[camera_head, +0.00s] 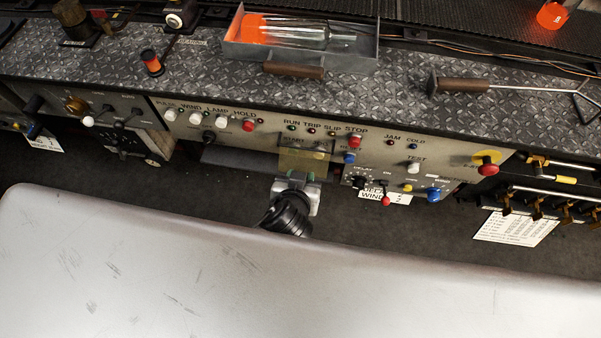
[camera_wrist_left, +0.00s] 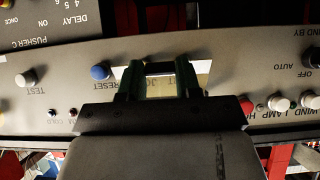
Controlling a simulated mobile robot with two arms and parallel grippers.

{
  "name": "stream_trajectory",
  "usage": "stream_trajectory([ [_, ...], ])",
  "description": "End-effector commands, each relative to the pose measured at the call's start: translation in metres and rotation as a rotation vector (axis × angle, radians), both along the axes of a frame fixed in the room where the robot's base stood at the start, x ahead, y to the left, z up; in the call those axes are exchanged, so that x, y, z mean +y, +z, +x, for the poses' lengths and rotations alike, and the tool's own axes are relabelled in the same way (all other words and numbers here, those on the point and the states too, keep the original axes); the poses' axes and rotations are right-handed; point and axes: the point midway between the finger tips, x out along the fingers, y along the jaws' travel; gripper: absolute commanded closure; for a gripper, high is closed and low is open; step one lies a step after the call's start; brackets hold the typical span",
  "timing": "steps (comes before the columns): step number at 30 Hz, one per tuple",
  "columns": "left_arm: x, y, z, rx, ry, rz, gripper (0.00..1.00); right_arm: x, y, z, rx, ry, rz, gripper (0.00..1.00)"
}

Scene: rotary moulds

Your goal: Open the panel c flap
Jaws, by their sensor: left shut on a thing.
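The panel c flap (camera_head: 304,160) looks like a small, see-through yellowish cover over the START area of the control panel, below the RUN, TRIP and SLIP lamps. My left gripper (camera_head: 297,178) is at its lower edge. In the left wrist view, my left gripper (camera_wrist_left: 158,86) has both fingers at the flap (camera_wrist_left: 203,68), with a dark edge between the fingertips. It is shut on the flap. JOG lettering shows behind the fingers. I cannot tell how far the flap is swung. My right gripper is not in view.
A blue button (camera_head: 349,157) and the red STOP button (camera_head: 355,141) sit just right of the flap. The HOLD button (camera_head: 248,125) is to its left. A tray with a bottle (camera_head: 368,62) and a wood-handled tool (camera_head: 465,86) lie on the tread-plate ledge above.

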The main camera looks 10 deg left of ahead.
Motion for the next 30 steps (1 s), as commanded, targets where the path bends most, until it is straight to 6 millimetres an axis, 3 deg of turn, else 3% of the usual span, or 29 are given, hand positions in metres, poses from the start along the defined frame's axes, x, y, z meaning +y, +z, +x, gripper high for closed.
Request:
stream_trajectory([
  [14, 0.0002, 0.0001, -0.0005, 0.012, 0.001, 0.001, 1.00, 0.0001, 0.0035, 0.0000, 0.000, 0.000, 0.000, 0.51],
  [15, 0.0002, 0.0001, -0.0005, 0.012, 0.001, 0.001, 0.63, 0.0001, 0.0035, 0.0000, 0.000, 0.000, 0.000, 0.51],
  [19, 0.0002, 0.0002, -0.0005, 0.011, 0.001, 0.001, 0.44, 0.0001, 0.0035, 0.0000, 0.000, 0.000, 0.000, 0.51],
  [30, -0.0002, 0.0028, -0.0044, 0.011, 0.000, 0.000, 0.40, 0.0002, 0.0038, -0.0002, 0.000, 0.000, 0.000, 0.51],
])
